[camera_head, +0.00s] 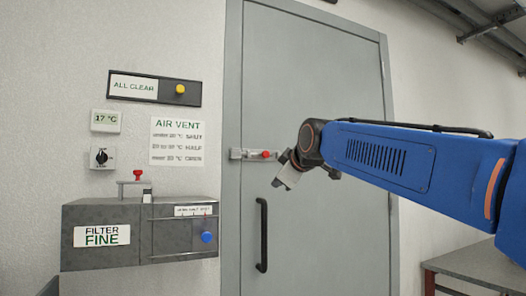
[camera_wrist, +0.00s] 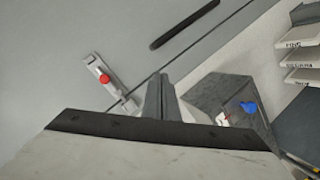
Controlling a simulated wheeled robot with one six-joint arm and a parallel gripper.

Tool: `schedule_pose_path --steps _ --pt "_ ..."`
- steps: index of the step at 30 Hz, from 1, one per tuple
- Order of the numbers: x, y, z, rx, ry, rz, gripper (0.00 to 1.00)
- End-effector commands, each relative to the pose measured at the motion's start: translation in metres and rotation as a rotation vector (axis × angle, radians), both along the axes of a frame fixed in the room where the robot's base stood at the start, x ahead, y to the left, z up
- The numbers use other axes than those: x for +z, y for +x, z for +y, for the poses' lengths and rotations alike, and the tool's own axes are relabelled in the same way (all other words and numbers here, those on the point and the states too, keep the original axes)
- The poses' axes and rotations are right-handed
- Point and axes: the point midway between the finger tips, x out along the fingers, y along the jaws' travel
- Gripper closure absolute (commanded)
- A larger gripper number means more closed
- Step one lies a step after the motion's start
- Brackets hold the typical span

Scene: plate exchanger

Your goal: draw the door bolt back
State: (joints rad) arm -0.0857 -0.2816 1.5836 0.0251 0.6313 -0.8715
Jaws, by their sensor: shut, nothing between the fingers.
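The door bolt (camera_head: 254,154) is a pale bar with a red knob, mounted across the left edge of the grey door (camera_head: 310,90). In the head view it spans from the frame onto the door. The bolt also shows in the wrist view (camera_wrist: 108,82), with its red knob (camera_wrist: 104,78) facing me. My gripper (camera_head: 280,184) is shut and empty, to the right of the red knob and a little below it in the head view. It looks apart from the bolt. In the wrist view my shut fingers (camera_wrist: 160,98) point to the right of the bolt.
A black door handle (camera_head: 262,235) stands below the bolt. A dark filter box (camera_head: 140,235) with a blue knob (camera_head: 207,237) juts from the wall at left. A sign panel (camera_head: 153,88) and an air vent notice (camera_head: 177,141) hang above. A table (camera_head: 478,265) stands at lower right.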

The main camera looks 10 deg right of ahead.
Motion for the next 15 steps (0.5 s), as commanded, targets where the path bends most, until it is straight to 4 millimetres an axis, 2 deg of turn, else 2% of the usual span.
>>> schedule_pose_path --steps 1,3,6,9,12,15 --pt "0.022 0.014 0.004 0.017 -0.030 -0.041 1.00" --pt "0.050 0.030 0.009 0.039 -0.078 -0.097 1.00" --pt "0.085 0.048 0.015 0.063 -0.137 -0.168 1.00" --pt "0.111 0.061 0.020 0.079 -0.184 -0.222 1.00" --pt "0.128 0.068 0.022 0.086 -0.214 -0.258 1.00" --pt "0.136 0.071 0.024 0.090 -0.231 -0.277 1.00"
